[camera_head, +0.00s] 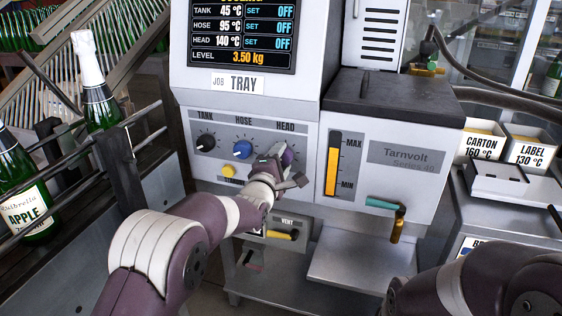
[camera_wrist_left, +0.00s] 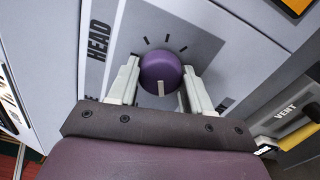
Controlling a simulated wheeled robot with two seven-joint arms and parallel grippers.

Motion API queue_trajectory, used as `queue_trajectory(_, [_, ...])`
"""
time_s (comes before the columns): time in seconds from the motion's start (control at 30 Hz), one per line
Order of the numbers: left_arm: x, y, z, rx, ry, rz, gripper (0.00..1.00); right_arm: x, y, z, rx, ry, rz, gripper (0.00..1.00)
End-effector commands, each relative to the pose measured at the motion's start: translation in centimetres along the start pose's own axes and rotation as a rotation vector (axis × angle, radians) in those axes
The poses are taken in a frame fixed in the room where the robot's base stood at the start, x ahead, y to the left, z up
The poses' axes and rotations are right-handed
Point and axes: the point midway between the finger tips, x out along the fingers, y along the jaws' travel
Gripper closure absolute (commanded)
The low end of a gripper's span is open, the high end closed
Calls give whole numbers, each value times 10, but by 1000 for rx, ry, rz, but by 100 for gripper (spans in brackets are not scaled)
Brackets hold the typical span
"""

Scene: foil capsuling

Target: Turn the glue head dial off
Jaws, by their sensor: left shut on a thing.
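The purple HEAD dial (camera_wrist_left: 160,68) sits on the grey panel, with tick marks beside it and a pale pointer line facing my palm in the left wrist view. My left gripper (camera_wrist_left: 161,76) has one pale finger on each side of the dial and is shut on it. In the head view the dial (camera_head: 288,157) is partly hidden behind my left gripper (camera_head: 279,166). The display (camera_head: 243,35) reads HEAD 140 °C with SET OFF; TANK and HOSE also read SET OFF. My right gripper is out of view.
The black TANK dial (camera_head: 205,142) and blue HOSE dial (camera_head: 243,149) are left of the HEAD dial, with a yellow button (camera_head: 228,171) below. A yellow VENT handle (camera_head: 281,235) is underneath. Bottles (camera_head: 95,95) stand behind rails at left. A teal-handled valve (camera_head: 386,204) protrudes at right.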

Motion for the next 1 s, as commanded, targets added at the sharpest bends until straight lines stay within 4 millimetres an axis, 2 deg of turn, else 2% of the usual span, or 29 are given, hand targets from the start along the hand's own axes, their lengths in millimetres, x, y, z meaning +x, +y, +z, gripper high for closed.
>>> queue_trajectory(0.03, [0, 5, -1, -15, 1, 11, 81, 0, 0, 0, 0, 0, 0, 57])
queue_trajectory(0.67, [0, 5, -1, -58, 1, 10, 81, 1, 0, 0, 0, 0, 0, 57])
queue_trajectory(0.7, [0, 5, -1, -59, 2, 10, 41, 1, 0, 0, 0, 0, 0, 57])
queue_trajectory(0.77, [0, 4, -1, -58, 1, 9, 25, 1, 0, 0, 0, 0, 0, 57])
queue_trajectory(1.0, [0, 2, 0, -56, 1, 3, 25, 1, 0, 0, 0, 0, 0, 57])
